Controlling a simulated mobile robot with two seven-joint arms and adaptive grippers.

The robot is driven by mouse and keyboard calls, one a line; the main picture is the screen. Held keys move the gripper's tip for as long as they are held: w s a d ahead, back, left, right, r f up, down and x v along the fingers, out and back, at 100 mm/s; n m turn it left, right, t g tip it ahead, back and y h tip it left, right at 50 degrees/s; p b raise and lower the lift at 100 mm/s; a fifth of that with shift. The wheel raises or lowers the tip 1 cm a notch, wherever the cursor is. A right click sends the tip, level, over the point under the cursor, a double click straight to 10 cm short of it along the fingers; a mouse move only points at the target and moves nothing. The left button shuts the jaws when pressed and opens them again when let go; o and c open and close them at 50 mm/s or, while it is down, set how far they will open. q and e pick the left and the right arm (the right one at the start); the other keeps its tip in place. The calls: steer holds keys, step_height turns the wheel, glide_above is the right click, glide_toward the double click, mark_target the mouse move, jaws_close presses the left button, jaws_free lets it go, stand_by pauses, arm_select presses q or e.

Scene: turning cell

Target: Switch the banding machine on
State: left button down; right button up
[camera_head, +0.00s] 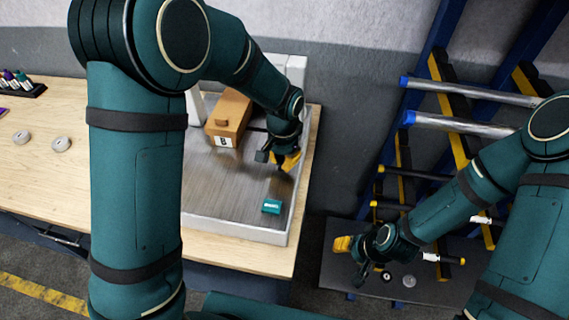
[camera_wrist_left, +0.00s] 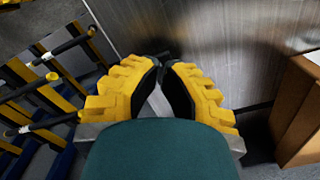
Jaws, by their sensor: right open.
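The banding machine (camera_head: 225,228) stands on the bench, with a flat brushed-metal top, a pale rim and a light arch at the back. A small teal piece with white lettering (camera_head: 271,206) is on its top near the front right corner; I cannot tell whether it is a switch. My left gripper (camera_head: 287,163) is over the right side of the top, behind the teal piece and apart from it. In the left wrist view its yellow fingers (camera_wrist_left: 161,66) meet at the tips with nothing between them. My right gripper (camera_head: 345,246) is open, above the dark low shelf.
A brown box marked B (camera_head: 229,118) sits on the machine's top at the back left, near my left arm. Round grey discs (camera_head: 61,144) and a bottle rack (camera_head: 22,87) are on the bench at left. A blue rack with metal bars (camera_head: 460,125) stands at right.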

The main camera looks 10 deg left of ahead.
arm_select(q)
steer(key=shift+f+b, duration=0.7)
steer(key=shift+f, duration=0.3)
stand_by(0.4)
steer(key=shift+r, duration=0.15)
steer(key=shift+r+p, duration=2.55)
steer(key=shift+r, duration=0.85)
